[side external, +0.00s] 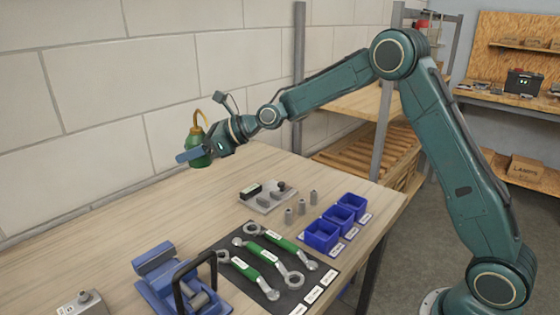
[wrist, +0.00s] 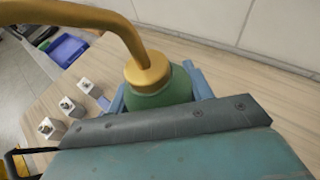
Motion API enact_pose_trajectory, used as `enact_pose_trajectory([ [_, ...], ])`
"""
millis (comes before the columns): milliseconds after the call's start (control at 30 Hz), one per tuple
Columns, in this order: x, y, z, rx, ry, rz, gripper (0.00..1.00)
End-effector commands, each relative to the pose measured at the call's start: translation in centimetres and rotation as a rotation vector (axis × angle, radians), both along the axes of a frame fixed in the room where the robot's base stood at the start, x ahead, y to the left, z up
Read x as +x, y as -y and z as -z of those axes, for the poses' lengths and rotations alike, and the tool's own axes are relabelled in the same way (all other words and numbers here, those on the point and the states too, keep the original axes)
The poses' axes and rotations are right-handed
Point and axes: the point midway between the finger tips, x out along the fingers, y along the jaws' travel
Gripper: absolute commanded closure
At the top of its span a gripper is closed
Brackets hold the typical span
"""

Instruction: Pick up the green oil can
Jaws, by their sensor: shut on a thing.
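The green oil can (side external: 196,155) has a brass-coloured cap and a curved spout. In the side external view it is held upright in the air near the wall, above the far side of the table. My gripper (side external: 190,155) is shut on it, with a blue finger across the front of the can. In the wrist view the green oil can (wrist: 165,91) shows its green shoulder, brass cap and spout between the blue fingers. The lower part of the can is hidden there by the gripper body.
The wooden table (side external: 110,220) holds a blue vise (side external: 165,280), a dark mat (side external: 315,285) with several green-handled wrenches, blue bins (side external: 322,235), small grey cylinders (side external: 301,206) and a grey fixture plate (side external: 262,205). The block wall (side external: 100,110) stands close behind the can. The table's far left is clear.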

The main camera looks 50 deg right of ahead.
Motion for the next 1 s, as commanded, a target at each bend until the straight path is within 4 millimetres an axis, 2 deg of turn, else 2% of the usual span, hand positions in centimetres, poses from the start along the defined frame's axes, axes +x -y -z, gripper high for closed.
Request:
enact_pose_trajectory([
  [167, 0.0, 0.0, -0.6, 0.0, 0.004, 0.0, 0.88],
  [733, 0.1, 0.2, -0.5, 0.001, 0.005, 0.003, 0.88],
  [867, 0.4, 1.0, -0.1, 0.001, 0.007, 0.02, 0.88],
  [1000, 1.2, 2.9, 0.8, 0.001, 0.017, 0.059, 0.88],
])
